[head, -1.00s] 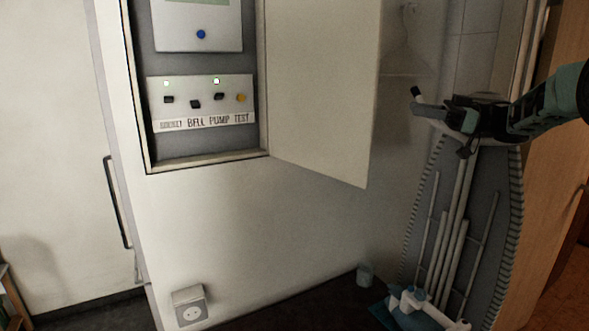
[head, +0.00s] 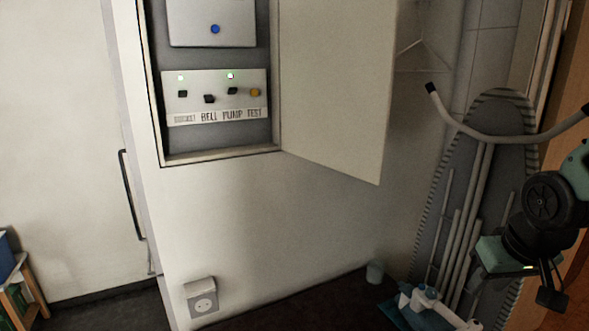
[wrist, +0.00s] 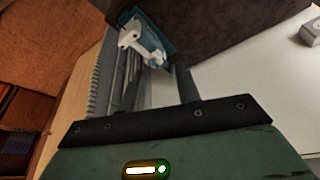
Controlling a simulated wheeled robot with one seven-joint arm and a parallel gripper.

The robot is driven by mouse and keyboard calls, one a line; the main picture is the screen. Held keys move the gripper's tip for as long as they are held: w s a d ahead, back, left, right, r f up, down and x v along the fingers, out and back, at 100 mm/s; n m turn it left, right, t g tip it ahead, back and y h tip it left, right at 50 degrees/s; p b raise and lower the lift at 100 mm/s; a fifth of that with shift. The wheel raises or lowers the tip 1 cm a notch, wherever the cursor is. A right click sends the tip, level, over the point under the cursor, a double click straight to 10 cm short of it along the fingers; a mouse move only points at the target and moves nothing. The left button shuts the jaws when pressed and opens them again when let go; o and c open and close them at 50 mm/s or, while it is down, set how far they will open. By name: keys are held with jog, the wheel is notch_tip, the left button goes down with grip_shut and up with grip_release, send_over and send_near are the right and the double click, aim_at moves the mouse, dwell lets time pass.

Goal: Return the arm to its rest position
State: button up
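My arm is folded at the right edge of the head view. A round black joint, a green block and a dark finger pointing downward show there. My gripper (head: 549,292) hangs low in front of the wooden panel at the right. In the wrist view, my gripper (wrist: 158,80) has two dark fingers standing apart with nothing held between them. The fingers point toward the floor items and the ironing board. The gripper touches nothing that I can see.
A wall cabinet with switches (head: 215,97) has its door (head: 335,90) open. An ironing board (head: 500,125) leans at the right, near my arm. A socket (head: 201,297) is on the wall.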

jog(key=s+a+f+n+g+b, duration=0.1)
jog(key=s+a+n, duration=0.3)
jog(key=s+a, duration=0.5)
jog(key=s+a+f+n+g+b, duration=0.1)
jog(key=s+a+n+g+b, duration=0.1)
jog(key=s+a, duration=0.6)
jog(key=shift+s+a+f+n+g+y, duration=0.25)
jog(key=shift+s+a+n+g+y, duration=0.25)
jog(key=shift+a+n, duration=0.5)
